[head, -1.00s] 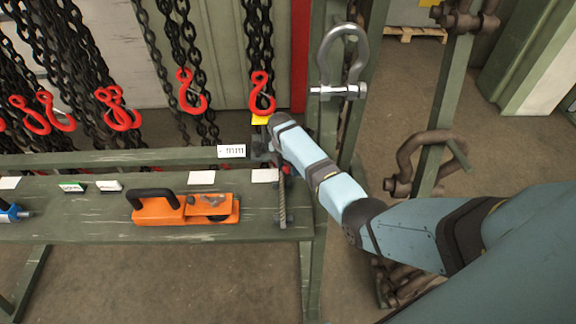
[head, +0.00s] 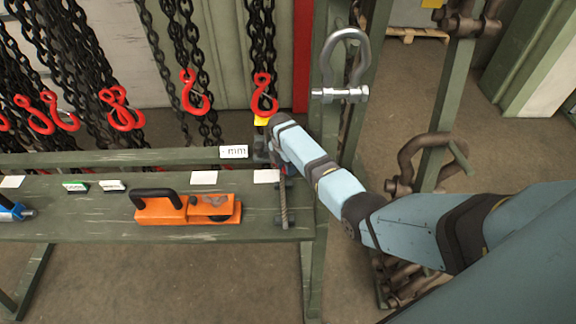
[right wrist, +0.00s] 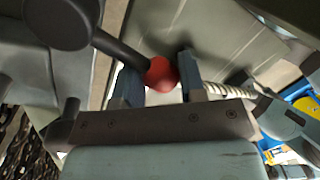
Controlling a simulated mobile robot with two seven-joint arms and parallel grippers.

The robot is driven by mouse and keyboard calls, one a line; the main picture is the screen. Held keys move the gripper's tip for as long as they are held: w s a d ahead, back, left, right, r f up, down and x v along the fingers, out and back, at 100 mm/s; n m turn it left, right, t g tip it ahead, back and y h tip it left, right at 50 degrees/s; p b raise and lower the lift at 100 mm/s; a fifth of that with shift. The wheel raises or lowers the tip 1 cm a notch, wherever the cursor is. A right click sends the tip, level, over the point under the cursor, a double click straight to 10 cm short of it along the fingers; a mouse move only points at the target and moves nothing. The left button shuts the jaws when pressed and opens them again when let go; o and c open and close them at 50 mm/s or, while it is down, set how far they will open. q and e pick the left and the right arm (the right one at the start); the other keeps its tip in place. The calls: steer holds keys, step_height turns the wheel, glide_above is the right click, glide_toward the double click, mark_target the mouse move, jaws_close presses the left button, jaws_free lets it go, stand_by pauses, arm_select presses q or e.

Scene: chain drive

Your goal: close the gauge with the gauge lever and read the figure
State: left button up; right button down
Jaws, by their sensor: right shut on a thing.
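The gauge lever shows in the right wrist view as a dark arm ending in a red ball knob (right wrist: 161,73). My right gripper (right wrist: 160,86) is shut on this knob, with a finger on each side. In the head view my right gripper is at the right end of the bench, mostly hidden behind my own wrist. A small white plate with dark marks (head: 233,152) stands beside it; I cannot read a figure on it. A ribbed rod (head: 283,205) lies just below the gripper and also shows in the right wrist view (right wrist: 215,90). My left gripper is not in view.
An orange tool with a black handle (head: 185,207) lies on the green bench (head: 100,228), near several white cards. A blue tool (head: 12,212) is at the far left. Chains with red hooks (head: 264,95) hang behind. A large shackle (head: 345,65) hangs to the right.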

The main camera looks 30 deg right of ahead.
steer(key=c, duration=0.7)
jaws_free()
steer(key=w+r, duration=0.1)
steer(key=r, duration=0.8)
steer(key=w+r, duration=0.1)
steer(key=r, duration=0.3)
steer(key=shift+w+a+r, duration=0.2)
steer(key=shift+w+r, duration=0.1)
steer(key=shift+r, duration=0.05)
